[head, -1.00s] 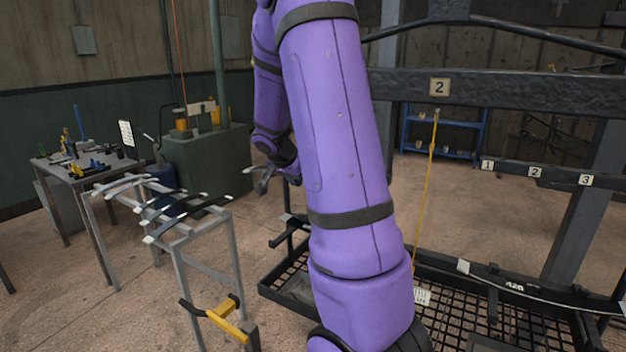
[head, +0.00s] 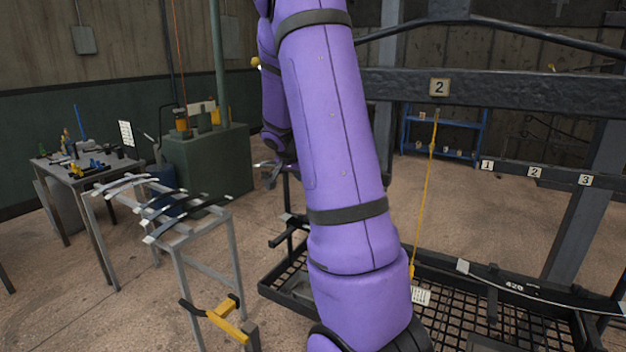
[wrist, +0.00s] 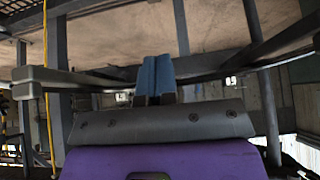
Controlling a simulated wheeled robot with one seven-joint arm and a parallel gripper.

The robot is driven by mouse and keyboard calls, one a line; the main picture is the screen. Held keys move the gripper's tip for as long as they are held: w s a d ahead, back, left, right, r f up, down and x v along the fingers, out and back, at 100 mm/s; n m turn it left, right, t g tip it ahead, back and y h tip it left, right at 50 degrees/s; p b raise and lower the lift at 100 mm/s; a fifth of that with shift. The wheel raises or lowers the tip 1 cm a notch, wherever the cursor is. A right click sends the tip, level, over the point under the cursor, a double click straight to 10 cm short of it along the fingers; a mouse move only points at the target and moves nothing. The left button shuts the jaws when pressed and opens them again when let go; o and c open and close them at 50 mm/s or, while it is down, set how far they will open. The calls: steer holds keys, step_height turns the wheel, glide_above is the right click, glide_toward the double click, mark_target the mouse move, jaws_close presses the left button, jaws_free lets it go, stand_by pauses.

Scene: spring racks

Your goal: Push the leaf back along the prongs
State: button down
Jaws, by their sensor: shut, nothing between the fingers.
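My gripper (head: 270,172) is partly hidden behind my purple arm in the head view. In the wrist view its two blue fingers (wrist: 155,75) are together with nothing between them. A long dark curved strip, possibly a leaf (wrist: 95,80), runs across the wrist view around the fingers; whether they touch it I cannot tell. Pale blocky ends (wrist: 35,82) show at its left. In the head view a dark leaf marked 420 (head: 540,294) lies at the lower right. Several dark leaves (head: 160,208) rest on a grey rack at the left. Which part is the prongs is unclear.
A black mesh tray (head: 455,320) lies low at the front right. A heavy dark beam numbered 2 (head: 500,93) crosses above, with a yellow cord (head: 425,200) hanging from it. A tool table (head: 85,170) stands far left. Bare floor lies between.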

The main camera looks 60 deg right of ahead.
steer(key=shift+w+d, duration=0.15)
steer(key=shift+d, duration=1.55)
steer(key=shift+w+d, duration=0.15)
steer(key=shift+d, duration=1.55)
steer(key=a, duration=0.6)
steer(key=shift+s, duration=0.3)
steer(key=shift+a+r, duration=0.1)
steer(key=s+a+r+n+t+y, duration=0.1)
steer(key=s+a+r+n, duration=0.2)
steer(key=a, duration=0.5)
steer(key=s+a+r+n+t+y, duration=0.1)
steer(key=a+r+n, duration=0.1)
steer(key=a+r, duration=0.4)
steer(key=s+a+r+n+t+y, duration=0.1)
steer(key=s+a+r+n+y, duration=0.15)
steer(key=a, duration=0.65)
steer(key=s+a+r+n+t+y, duration=0.1)
steer(key=s+a+r+n+y, duration=0.1)
steer(key=s+a+n, duration=0.7)
steer(key=s+a, duration=0.3)
steer(key=a, duration=0.4)
steer(key=shift+s+r+n+t, duration=0.35)
steer(key=shift+t, duration=0.05)
